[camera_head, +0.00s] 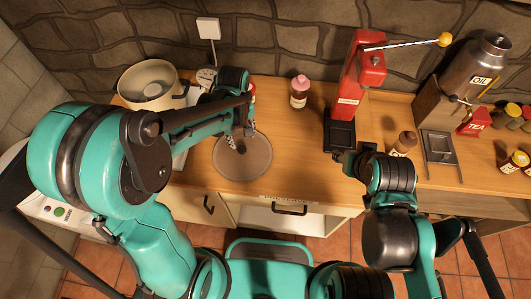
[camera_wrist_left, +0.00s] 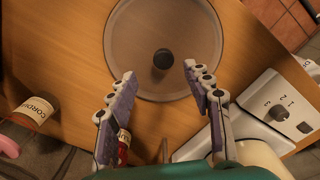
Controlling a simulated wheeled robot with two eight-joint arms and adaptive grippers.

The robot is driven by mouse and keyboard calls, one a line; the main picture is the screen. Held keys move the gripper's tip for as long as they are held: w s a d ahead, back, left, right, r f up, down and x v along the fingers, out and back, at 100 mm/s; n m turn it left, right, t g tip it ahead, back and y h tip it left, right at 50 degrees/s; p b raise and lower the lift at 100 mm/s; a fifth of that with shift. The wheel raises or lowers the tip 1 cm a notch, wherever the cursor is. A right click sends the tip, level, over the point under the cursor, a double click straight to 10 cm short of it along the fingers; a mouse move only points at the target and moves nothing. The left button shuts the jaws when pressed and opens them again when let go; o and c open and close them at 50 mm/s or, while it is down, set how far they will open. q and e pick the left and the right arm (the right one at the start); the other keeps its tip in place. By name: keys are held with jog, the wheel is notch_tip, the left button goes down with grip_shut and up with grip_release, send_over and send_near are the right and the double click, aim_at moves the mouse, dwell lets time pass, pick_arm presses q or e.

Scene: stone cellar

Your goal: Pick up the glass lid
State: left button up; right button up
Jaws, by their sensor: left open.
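The glass lid (camera_head: 243,167) is a round, clear disc with a dark rim, lying flat on the wooden counter. Its dark round knob shows in the left wrist view, near the middle of the lid (camera_wrist_left: 135,30). My left gripper (camera_head: 240,136) is above the lid's far part in the head view, its arm coming from the left. In the left wrist view, the left gripper (camera_wrist_left: 160,74) is open and empty, its fingertips on either side of the knob's near side. My right gripper (camera_head: 348,160) is by the red press's base; its jaws are not clear.
A pale pot (camera_head: 148,85) stands at the back left. A pink-capped bottle (camera_head: 299,92), a red press (camera_head: 358,82) and a brown bottle (camera_head: 404,144) stand right of the lid. An oil canister (camera_head: 478,65) stands far right. The counter's front edge is close to the lid.

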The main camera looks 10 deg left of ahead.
aim_at(242, 148)
pick_arm(q)
jog(key=shift+d+f, duration=0.25)
jog(key=shift+f, duration=0.05)
jog(key=f+b, duration=0.1)
jog(key=f, duration=0.1)
jog(key=f+b, duration=0.1)
jog(key=f, duration=0.2)
jog(key=a+f+b, duration=0.1)
jog(key=f, duration=0.1)
jog(key=shift+a+f, duration=0.1)
jog(key=shift+f, duration=0.2)
jog(key=shift+r, duration=0.1)
grip_shut()
